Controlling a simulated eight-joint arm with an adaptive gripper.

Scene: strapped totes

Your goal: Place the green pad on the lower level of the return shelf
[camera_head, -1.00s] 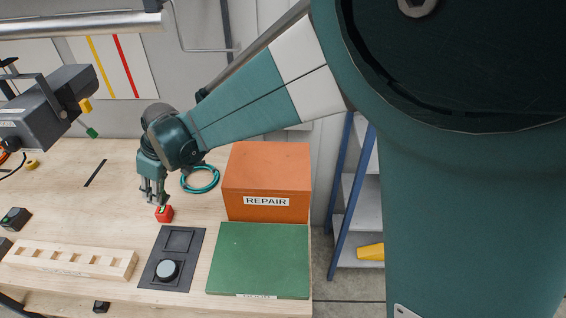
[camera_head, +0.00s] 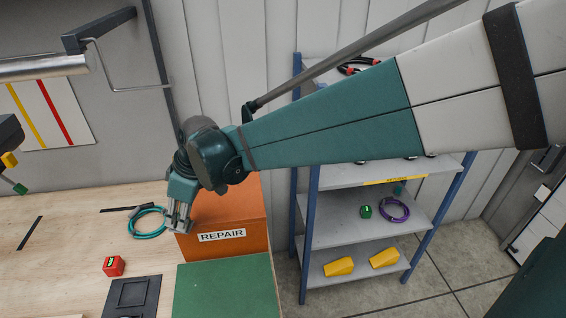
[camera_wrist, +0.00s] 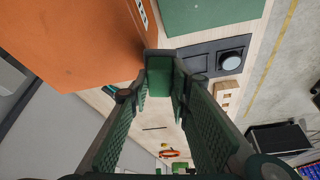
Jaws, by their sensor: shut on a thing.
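My gripper (camera_head: 178,228) is at the front left edge of the orange REPAIR box, above the worktable. In the wrist view its fingers (camera_wrist: 160,85) are closed on a small dark green block, which I take as the green pad (camera_wrist: 160,76). In the head view the pad is too small or hidden to make out. A grey shelf unit with blue posts, apparently the return shelf (camera_head: 345,232), stands right of the table. Its lower level (camera_head: 362,272) holds two yellow objects (camera_head: 339,266), with bare surface around them. My gripper is left of the shelf and apart from it.
The REPAIR box (camera_head: 238,215) stands between my gripper and the shelf. A purple ring (camera_head: 395,209) and green box (camera_head: 366,211) occupy the middle level.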

